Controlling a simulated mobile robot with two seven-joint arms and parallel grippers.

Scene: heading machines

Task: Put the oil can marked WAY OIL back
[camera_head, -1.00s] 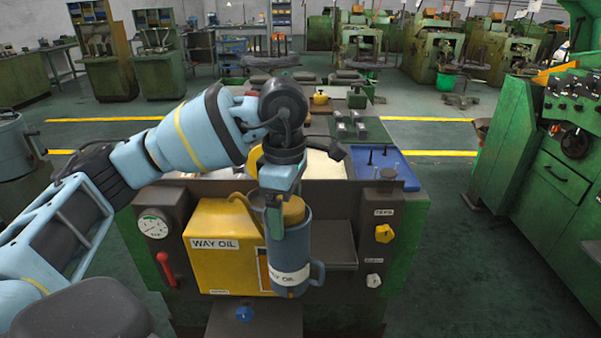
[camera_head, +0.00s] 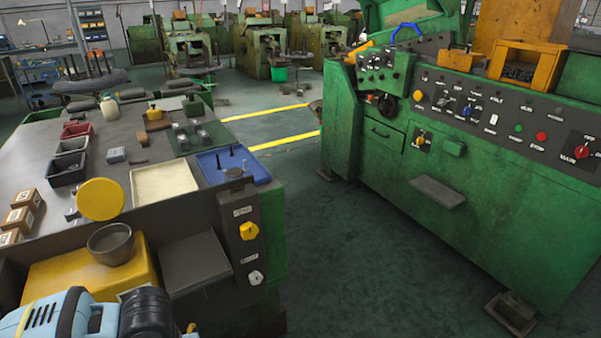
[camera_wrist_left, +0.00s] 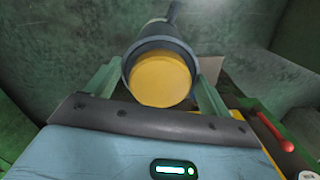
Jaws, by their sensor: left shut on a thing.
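In the left wrist view, the oil can (camera_wrist_left: 132,65) is blue-grey with a round yellow top (camera_wrist_left: 160,80) and a spout pointing away. My left gripper (camera_wrist_left: 157,88) is shut on it, with one green finger on each side. Its label does not show now; a second ago it read WAY OIL. In the head view, only blue and black parts of my left arm show at the bottom left, in front of the yellow oil cabinet (camera_head: 85,270); the can and gripper are out of that view. My right gripper is in no view.
The bench top (camera_head: 80,150) holds a cream tray (camera_head: 163,183), a blue tray (camera_head: 250,173), small bins (camera_head: 70,163) and boxes (camera_head: 20,218). A dark cup (camera_head: 110,243) and yellow disc (camera_head: 101,199) stand above the cabinet. A green machine (camera_head: 470,170) stands right; floor between is clear.

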